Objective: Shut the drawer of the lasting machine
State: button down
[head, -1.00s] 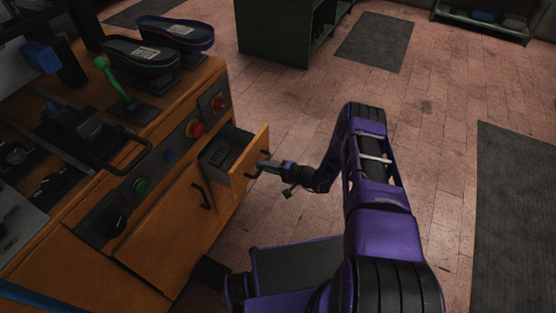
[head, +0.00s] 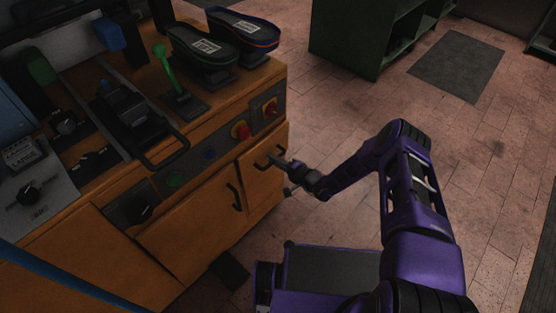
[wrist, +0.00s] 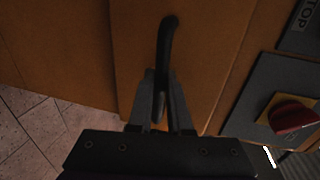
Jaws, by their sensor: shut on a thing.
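The drawer (head: 258,177) of the orange lasting machine (head: 212,224) has its front about level with the machine's face, and its inside is hidden. Its dark handle (wrist: 168,42) runs between my fingers in the wrist view. My gripper (head: 276,157) is at the drawer front in the head view; it also shows in the wrist view (wrist: 161,100), shut on the handle. A thin remaining gap at the drawer's edges cannot be made out.
A cabinet door with a dark handle (head: 234,196) is left of the drawer. Open floor lies right, with a grey mat (head: 457,66) and green shelf (head: 352,38).

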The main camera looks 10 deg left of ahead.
jog(key=shift+w+a+r, duration=0.1)
jog(key=shift+w+a, duration=0.05)
jog(key=c, duration=0.8)
grip_release()
jog(key=shift+c, duration=0.2)
jog(key=p+v, duration=0.2)
jog(key=v, duration=1.5)
jog(key=shift+d+p, duration=0.25)
jog(key=shift+p, duration=0.1)
